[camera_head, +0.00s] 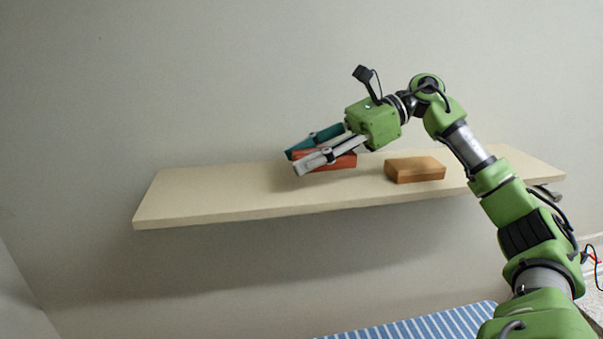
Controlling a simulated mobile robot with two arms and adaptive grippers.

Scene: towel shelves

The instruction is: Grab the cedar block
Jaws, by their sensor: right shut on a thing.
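Two blocks are in the head view. A reddish block (340,161) is between the fingers of my right gripper (299,163), which is shut on it just at or above the shelf; I cannot tell if the block touches the shelf. An orange-brown wooden-looking block (415,169) lies flat on the shelf to the right, apart from the gripper. It looks like the cedar block, but the picture does not settle which block is cedar. The near finger hides part of the reddish block. My left gripper is not in view.
A pale wooden shelf (200,195) runs along the grey wall, with clear room on its left part. A blue-and-white striped cloth (425,325) shows below at the bottom edge. Cables (591,258) hang at the right edge.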

